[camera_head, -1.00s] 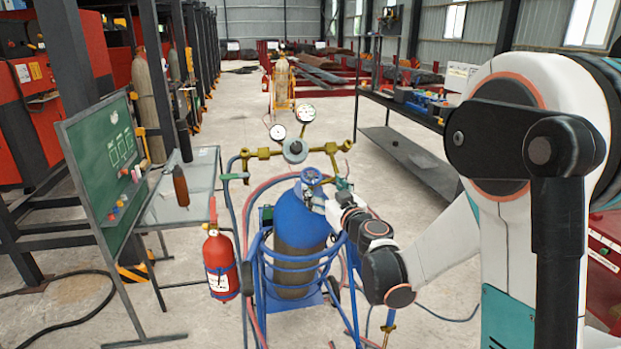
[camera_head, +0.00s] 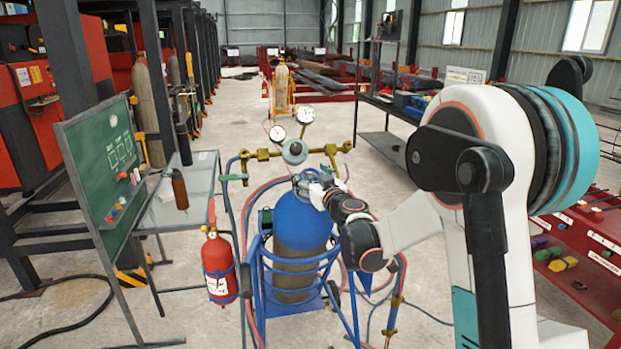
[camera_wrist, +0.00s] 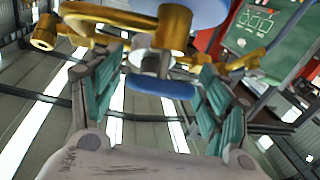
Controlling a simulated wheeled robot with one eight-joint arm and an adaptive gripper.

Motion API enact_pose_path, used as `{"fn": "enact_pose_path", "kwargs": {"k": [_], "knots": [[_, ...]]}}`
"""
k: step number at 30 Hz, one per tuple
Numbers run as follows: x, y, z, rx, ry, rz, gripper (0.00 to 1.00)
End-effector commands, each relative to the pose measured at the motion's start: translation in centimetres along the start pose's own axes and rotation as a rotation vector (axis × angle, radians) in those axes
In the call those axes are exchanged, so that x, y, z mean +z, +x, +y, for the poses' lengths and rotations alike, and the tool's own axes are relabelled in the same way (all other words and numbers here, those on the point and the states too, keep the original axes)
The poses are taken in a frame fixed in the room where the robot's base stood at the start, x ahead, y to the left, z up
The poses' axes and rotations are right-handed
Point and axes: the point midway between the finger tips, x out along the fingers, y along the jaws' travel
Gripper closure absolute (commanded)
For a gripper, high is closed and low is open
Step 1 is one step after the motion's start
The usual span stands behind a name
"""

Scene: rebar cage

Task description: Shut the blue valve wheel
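The blue cylinder (camera_head: 298,222) stands upright in a blue cart, its top partly covered by my gripper (camera_head: 316,186). In the wrist view a blue valve wheel (camera_wrist: 160,86) shows nearly edge-on at the end of a brass valve (camera_wrist: 173,28). My gripper (camera_wrist: 163,98) is open, with one teal-padded finger to each side of the wheel. Gaps seem to remain between pads and wheel; contact cannot be made out. In the head view the wheel is mostly hidden behind my gripper.
A brass manifold with gauges (camera_head: 305,115) stands just behind the cylinder. Hoses hang around the cart. A red extinguisher (camera_head: 219,266) is at its left, beside a green board (camera_head: 103,165). A red bench (camera_head: 590,240) is at right.

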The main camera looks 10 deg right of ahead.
Motion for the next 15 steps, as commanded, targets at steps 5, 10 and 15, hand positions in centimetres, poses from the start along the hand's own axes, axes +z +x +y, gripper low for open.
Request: {"fn": "enact_pose_path", "kwargs": {"k": [5, 10, 15], "knots": [[0.00, -0.01, 0.00, 0.000, 0.000, 0.000, 0.69], [-0.01, 0.00, -0.01, 0.002, 0.001, 0.000, 0.69], [-0.09, 0.06, -0.08, 0.028, 0.015, 0.002, 0.69]]}}
